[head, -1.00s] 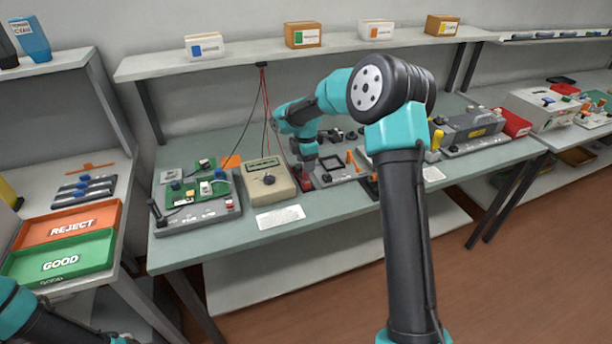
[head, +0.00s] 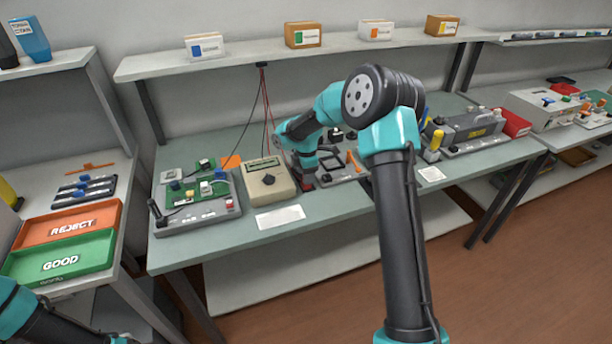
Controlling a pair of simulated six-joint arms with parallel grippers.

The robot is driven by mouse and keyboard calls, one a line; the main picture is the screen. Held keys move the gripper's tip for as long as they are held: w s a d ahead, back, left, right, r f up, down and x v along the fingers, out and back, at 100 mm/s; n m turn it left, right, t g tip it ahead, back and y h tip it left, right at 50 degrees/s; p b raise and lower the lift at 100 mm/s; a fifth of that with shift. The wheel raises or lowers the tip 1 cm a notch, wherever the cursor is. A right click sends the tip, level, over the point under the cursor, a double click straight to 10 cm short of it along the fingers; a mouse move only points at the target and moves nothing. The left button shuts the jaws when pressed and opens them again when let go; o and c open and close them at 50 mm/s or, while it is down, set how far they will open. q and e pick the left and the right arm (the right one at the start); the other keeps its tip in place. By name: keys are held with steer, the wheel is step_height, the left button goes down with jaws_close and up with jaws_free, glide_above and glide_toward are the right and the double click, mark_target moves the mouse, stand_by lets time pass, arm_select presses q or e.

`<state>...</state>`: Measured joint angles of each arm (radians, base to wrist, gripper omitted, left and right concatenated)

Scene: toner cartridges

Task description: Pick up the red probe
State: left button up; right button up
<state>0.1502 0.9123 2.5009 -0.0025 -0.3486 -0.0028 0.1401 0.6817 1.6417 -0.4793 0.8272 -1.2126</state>
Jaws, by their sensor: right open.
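A small red piece (head: 308,186), which may be the red probe or its holder, shows just right of the beige meter (head: 268,181). My right gripper (head: 306,171) points down directly over it and hides most of it. The right jaws are open, though the fingers are small and dark here. I cannot tell whether the red piece lies between them. Red and black leads (head: 265,105) hang from the shelf edge down behind the meter. Only part of my left arm shows at the lower left corner; its gripper is out of view.
A green circuit board (head: 208,190) sits on a grey fixture left of the meter. A white paper (head: 280,218) lies in front. A tray with an orange tool (head: 353,162) is to the right, partly behind my right arm.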

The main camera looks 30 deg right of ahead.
jaws_close()
stand_by(0.6)
steer(key=shift+r, duration=0.15)
steer(key=shift+r, duration=1.45)
steer(key=shift+s+a+r, duration=0.15)
steer(key=shift+r, duration=0.1)
steer(key=s+a+r, duration=0.1)
steer(key=s+a, duration=0.7)
steer(key=s, duration=0.5)
steer(key=shift+s+r, duration=0.15)
steer(key=shift+s, duration=0.05)
steer(key=shift+w, duration=0.1)
